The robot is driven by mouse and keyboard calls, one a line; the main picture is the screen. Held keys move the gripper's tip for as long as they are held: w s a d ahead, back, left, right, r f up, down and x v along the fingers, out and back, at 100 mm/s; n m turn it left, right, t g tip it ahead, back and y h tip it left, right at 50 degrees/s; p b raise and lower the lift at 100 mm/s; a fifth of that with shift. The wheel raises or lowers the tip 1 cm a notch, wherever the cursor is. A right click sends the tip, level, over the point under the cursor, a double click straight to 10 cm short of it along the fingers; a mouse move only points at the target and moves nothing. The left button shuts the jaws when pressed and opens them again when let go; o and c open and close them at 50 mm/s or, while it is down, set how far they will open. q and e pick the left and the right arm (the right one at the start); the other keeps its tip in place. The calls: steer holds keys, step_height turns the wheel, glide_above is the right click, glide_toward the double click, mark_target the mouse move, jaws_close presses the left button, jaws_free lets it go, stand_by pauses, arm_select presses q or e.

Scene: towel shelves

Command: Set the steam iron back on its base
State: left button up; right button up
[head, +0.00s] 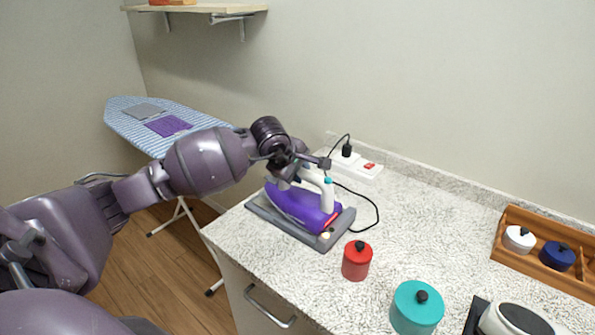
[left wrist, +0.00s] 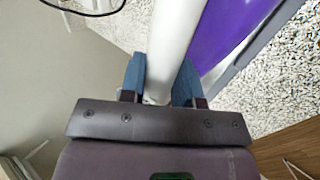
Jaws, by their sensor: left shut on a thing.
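The purple and white steam iron (head: 300,206) rests on or just over its grey base (head: 262,209) at the left end of the counter; I cannot tell if it is fully seated. My left gripper (head: 305,166) is shut on the iron's white handle. In the left wrist view the white handle (left wrist: 175,45) runs between the blue fingertips (left wrist: 160,80), with the purple body (left wrist: 222,30) beside it and the grey base edge (left wrist: 245,55) beyond. My right gripper is not in view.
A red canister (head: 357,262) stands close to the base's right, with a teal canister (head: 416,308) nearer the front. A black cord (head: 378,212) runs to a white power strip (head: 358,167) behind. A wooden tray (head: 545,250) holds jars at right. The ironing board (head: 130,117) is at left.

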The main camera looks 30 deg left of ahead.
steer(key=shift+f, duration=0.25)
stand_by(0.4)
arm_select(q)
steer(key=o, duration=1)
steer(key=shift+o, duration=0.3)
steer(key=shift+f, duration=0.2)
steer(key=o, duration=0.5)
steer(key=shift+c, duration=0.2)
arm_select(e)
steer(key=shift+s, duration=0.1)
arm_select(q)
steer(key=shift+r, duration=0.15)
steer(key=shift+w+r+p, duration=0.1)
steer(key=shift+r+p, duration=0.95)
steer(key=shift+r, duration=1.9)
steer(key=shift+r+p, duration=0.4)
steer(key=shift+r, duration=0.6)
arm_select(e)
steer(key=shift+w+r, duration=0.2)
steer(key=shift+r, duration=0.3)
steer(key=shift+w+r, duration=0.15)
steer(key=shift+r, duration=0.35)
